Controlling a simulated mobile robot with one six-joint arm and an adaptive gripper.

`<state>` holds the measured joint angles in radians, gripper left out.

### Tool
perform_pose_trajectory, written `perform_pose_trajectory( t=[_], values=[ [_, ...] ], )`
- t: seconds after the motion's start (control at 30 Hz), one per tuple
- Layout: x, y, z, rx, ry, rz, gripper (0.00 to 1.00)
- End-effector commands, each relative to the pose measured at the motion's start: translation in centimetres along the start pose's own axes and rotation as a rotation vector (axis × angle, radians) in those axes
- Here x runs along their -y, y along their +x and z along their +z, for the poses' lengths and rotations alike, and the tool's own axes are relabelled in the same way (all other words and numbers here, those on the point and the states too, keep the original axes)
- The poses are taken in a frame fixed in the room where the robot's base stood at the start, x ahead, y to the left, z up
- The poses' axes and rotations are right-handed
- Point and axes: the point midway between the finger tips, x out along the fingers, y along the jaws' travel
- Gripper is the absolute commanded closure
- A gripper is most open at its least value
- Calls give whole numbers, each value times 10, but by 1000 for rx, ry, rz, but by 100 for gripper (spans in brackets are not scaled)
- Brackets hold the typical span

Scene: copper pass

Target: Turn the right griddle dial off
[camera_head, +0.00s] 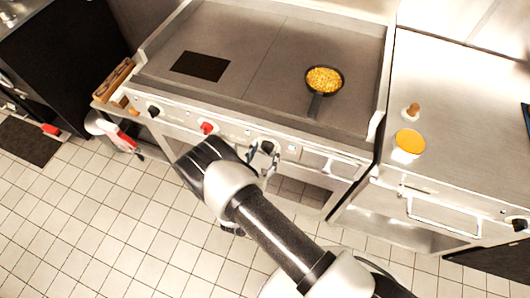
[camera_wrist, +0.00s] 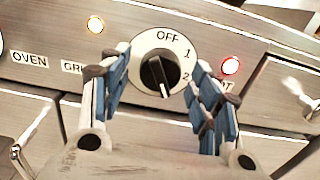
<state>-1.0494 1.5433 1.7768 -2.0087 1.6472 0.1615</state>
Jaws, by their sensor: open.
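The griddle dial (camera_wrist: 160,72) is a black knob on a white disc marked OFF, 1 and 2. OFF is at the top, and the knob's pale pointer line points down, slightly right, away from OFF. In the head view the dial (camera_head: 267,147) is on the front panel. My gripper (camera_wrist: 161,62) is open, with one blue-padded finger on each side of the knob. I see gaps between fingers and knob; contact is not visible. My gripper (camera_head: 264,156) hides part of the panel there.
A red light (camera_wrist: 230,65) glows right of the dial and an amber light (camera_wrist: 95,24) left. A red knob (camera_head: 207,128) and a black knob (camera_head: 153,112) are further left. A pan of yellow food (camera_head: 324,80) is on the griddle (camera_head: 260,55). A handle (camera_wrist: 300,97) projects at right.

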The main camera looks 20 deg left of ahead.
Motion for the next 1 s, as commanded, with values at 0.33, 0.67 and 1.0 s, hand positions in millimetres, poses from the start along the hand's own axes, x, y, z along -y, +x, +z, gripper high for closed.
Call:
perform_pose_trajectory(
  t=[0.33,0.67,1.0],
  values=[
    [0,0,0,0,0,-1,52],
    [0,0,0,0,0,-1,74],
    [0,0,0,0,-4,-2,87]
  ],
)
